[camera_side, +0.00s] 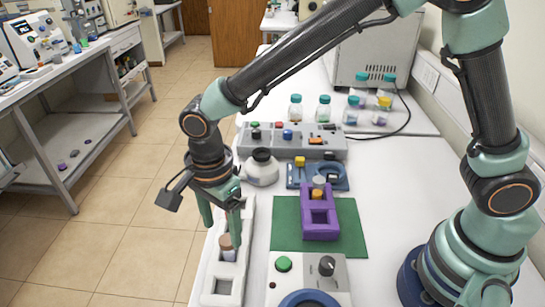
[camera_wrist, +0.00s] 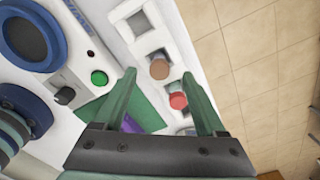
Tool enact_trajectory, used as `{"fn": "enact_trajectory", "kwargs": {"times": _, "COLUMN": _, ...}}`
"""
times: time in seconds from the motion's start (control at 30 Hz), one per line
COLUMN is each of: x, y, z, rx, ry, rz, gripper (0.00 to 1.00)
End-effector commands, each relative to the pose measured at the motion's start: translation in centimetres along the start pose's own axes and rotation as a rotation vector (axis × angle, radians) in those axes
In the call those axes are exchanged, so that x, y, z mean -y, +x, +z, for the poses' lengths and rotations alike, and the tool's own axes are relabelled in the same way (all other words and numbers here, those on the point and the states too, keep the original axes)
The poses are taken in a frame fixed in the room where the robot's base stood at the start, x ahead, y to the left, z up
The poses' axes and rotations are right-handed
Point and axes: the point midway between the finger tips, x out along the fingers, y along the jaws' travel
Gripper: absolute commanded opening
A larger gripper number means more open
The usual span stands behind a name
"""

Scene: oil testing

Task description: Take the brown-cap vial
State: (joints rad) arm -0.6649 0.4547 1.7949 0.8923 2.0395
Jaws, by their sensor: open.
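The brown-cap vial (camera_side: 228,243) stands in the white rack (camera_side: 209,284) near the table's left edge in the side view. In the wrist view its brown cap (camera_wrist: 160,69) shows between the fingertips, with a red-cap vial (camera_wrist: 178,100) in the slot beside it. My gripper (camera_side: 222,232) is open, pointing down over the rack, its fingers on either side of the brown-cap vial in the picture. Whether a finger touches the vial I cannot tell. The red-cap vial is not visible in the side view, where my gripper covers part of the rack.
A purple holder (camera_side: 320,232) with a vial stands on a green mat (camera_side: 283,243) right of the rack. A device with a green button (camera_side: 284,264) and black knob is in front. A dark-capped jar (camera_side: 262,172) and grey panel (camera_side: 290,150) stand behind; capped bottles (camera_side: 323,110) are farther back.

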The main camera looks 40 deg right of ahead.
Motion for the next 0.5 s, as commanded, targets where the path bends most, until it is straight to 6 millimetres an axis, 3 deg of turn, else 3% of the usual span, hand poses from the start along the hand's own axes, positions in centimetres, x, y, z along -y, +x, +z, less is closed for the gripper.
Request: {"fn": "enact_trajectory", "kwargs": {"times": 0.5, "x": -0.1, "y": 5.4, "z": -0.4, "rx": 0.000, "ry": 0.000, "rz": 0.001, "gripper": 0.73}}
